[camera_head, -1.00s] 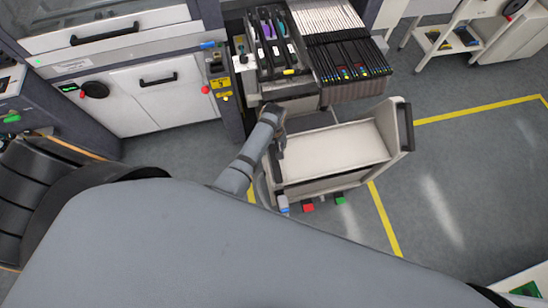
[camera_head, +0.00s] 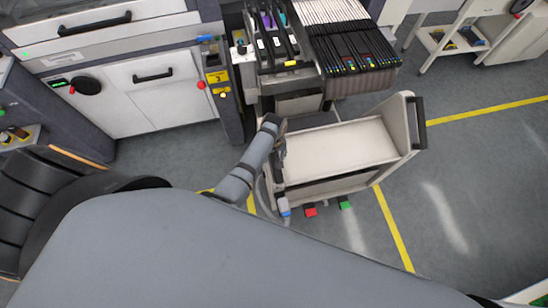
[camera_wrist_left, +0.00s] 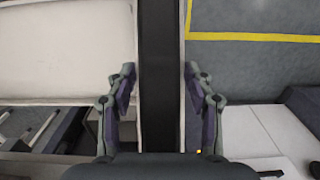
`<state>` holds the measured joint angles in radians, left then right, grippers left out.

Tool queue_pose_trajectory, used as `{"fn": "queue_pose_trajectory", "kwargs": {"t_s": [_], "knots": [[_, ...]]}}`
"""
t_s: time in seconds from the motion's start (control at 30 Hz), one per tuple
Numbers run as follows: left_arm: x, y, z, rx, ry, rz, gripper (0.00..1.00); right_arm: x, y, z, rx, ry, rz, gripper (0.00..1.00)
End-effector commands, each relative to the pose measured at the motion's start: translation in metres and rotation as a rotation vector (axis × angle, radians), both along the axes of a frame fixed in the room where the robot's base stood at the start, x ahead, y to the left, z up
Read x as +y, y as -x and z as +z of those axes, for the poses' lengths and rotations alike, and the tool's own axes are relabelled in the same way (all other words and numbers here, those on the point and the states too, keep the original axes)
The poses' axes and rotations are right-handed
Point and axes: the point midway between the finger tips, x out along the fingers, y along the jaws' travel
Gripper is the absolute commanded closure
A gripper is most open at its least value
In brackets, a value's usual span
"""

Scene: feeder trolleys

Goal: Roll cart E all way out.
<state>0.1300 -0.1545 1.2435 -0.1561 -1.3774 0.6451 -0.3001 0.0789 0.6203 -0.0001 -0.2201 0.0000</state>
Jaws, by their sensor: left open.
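A pale cart (camera_head: 335,152) with a shallow tray and raised ends stands on the floor in front of the feeder. I cannot read a letter on it. Its right end has a dark handle (camera_head: 417,122). My left gripper (camera_head: 276,133) is at the cart's left end. In the left wrist view, the dark handle bar (camera_wrist_left: 161,95) runs between the fingers of my open left gripper (camera_wrist_left: 160,75), with gaps on both sides. The cart's pale tray (camera_wrist_left: 65,50) lies left of the bar there. My right gripper is not in view.
The feeder rack (camera_head: 350,50) with several black slots is behind the cart. A red pedal (camera_head: 310,211) and a green pedal (camera_head: 345,203) show at the cart's foot. Floor with yellow lines (camera_head: 480,111) is free at right.

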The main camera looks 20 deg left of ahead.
Motion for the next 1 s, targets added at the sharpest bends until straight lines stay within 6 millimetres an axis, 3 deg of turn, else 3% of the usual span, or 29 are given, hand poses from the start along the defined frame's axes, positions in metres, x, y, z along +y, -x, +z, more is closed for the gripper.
{"fn": "queue_pose_trajectory", "kwargs": {"t_s": [0.07, 0.43, 1.0], "knots": [[-0.0001, 0.0001, 0.0008, 0.000, 0.000, 0.000, 0.49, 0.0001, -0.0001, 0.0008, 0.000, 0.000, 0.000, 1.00], [0.0000, 0.0001, 0.0006, 0.000, 0.000, 0.000, 0.99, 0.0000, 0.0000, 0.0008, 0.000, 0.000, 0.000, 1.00], [0.0004, 0.0000, 0.0002, 0.001, -0.001, 0.000, 1.00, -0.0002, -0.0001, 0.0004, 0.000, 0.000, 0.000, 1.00]]}}
